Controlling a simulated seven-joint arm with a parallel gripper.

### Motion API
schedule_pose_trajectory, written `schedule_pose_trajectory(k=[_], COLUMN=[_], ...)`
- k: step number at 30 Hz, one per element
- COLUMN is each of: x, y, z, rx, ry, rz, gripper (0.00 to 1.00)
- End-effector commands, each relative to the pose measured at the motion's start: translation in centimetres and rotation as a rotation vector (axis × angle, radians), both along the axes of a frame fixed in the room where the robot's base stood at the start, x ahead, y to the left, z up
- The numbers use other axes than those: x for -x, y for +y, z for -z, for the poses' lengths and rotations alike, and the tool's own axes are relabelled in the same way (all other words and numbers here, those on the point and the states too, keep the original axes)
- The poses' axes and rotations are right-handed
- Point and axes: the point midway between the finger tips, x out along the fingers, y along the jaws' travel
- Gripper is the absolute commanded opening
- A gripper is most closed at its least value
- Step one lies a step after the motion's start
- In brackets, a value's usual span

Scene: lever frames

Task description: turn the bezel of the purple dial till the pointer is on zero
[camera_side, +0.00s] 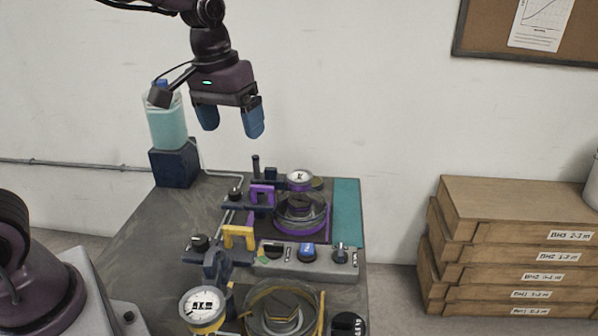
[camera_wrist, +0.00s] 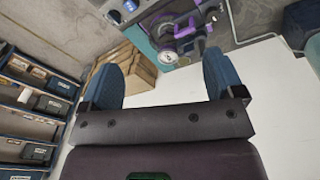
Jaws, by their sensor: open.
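The purple dial (camera_side: 299,177) is a small round gauge with a pale face at the back of the bench, behind a round metal fixture on a purple-edged plate (camera_side: 326,224). Its face also shows in the wrist view (camera_wrist: 167,57), near the top middle. The pointer and marks are too small to read. My gripper (camera_side: 231,130) is open and empty, fingers down, high above the bench and left of the dial in the side view. In the wrist view its two blue fingers (camera_wrist: 160,66) stand wide apart, with the dial farther off between them.
A purple handle (camera_side: 263,194) stands left of the fixture. A yellow handle (camera_side: 238,236), a grey control box (camera_side: 308,262) and a yellow-rimmed dial (camera_side: 202,308) are nearer the front. A container of teal liquid (camera_side: 167,128) stands at the back left. Air around my gripper is clear.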

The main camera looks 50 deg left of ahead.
Motion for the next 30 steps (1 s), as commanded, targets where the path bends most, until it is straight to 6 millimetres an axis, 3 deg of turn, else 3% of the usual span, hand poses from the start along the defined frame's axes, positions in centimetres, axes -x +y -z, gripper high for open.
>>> schedule_pose_trajectory(k=[1,6,12,15,20,26,30], x=[-2.1,-8.2,-14.4,-16.6,-18.3,-17.9,-17.9], y=[0.7,3.0,5.0,5.3,4.8,4.7,4.7], z=[1.0,4.0,7.6,8.0,5.4,5.9,7.6], rx=[0.005,0.012,-0.004,-0.002,0.043,0.049,0.049], ry=[0.033,0.116,0.163,0.157,0.121,0.143,0.144], rz=[-0.070,-0.351,-0.707,-0.871,-1.084,-1.186,-1.187], gripper=[0.87,0.87,0.87,0.87,0.87,0.87,0.87])
